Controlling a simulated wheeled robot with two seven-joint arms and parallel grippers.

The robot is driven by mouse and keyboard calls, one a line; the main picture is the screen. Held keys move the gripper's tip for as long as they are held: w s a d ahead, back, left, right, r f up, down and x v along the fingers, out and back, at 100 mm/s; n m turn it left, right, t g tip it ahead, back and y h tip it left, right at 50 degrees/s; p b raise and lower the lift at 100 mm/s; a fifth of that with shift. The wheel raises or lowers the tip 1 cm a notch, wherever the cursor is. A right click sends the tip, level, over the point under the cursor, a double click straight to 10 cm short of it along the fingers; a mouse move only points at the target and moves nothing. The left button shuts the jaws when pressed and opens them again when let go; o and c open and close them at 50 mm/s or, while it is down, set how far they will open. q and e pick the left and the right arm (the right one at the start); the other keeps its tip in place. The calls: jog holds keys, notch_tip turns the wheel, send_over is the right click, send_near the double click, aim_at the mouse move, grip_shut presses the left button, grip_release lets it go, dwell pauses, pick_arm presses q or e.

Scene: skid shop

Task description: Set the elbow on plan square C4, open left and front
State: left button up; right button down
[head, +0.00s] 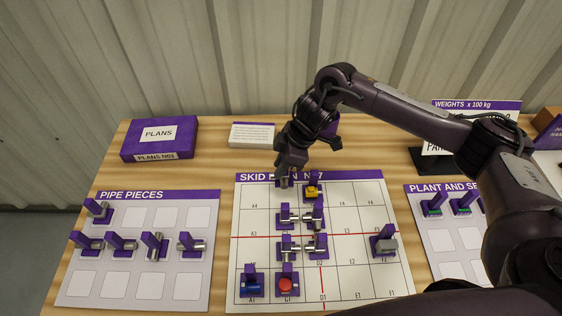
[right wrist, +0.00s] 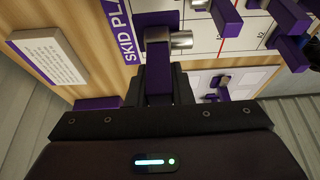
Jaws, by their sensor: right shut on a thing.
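My right gripper (head: 285,172) is at the back edge of the plan board, shut on a silver pipe piece, taken to be the elbow (head: 284,182), by its purple handle. In the right wrist view my gripper (right wrist: 158,90) holds this handle; a silver pipe end (right wrist: 181,40) points away from the purple title band, toward the board's front. The elbow's other opening is hidden. The plan board (head: 350,212) lies below; square C4's label is covered. I cannot tell whether the elbow touches the board. My left gripper is not in view.
A yellow-topped piece (head: 311,191) stands close right of the gripper. Several silver pieces (head: 288,247) stand in front, with blue (head: 251,286) and red (head: 286,285) ones nearest. The pipe pieces board (head: 187,286) lies left. The plan's right columns are mostly clear.

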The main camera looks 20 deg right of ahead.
aim_at(281, 180)
jog(key=shift+f+b, duration=0.8)
jog(key=shift+f, duration=0.85)
jog(key=shift+f, duration=0.15)
jog(key=shift+f+b, duration=0.75)
jog(key=shift+f, duration=0.9)
jog(key=shift+r, duration=0.1)
jog(key=shift+f, duration=0.8)
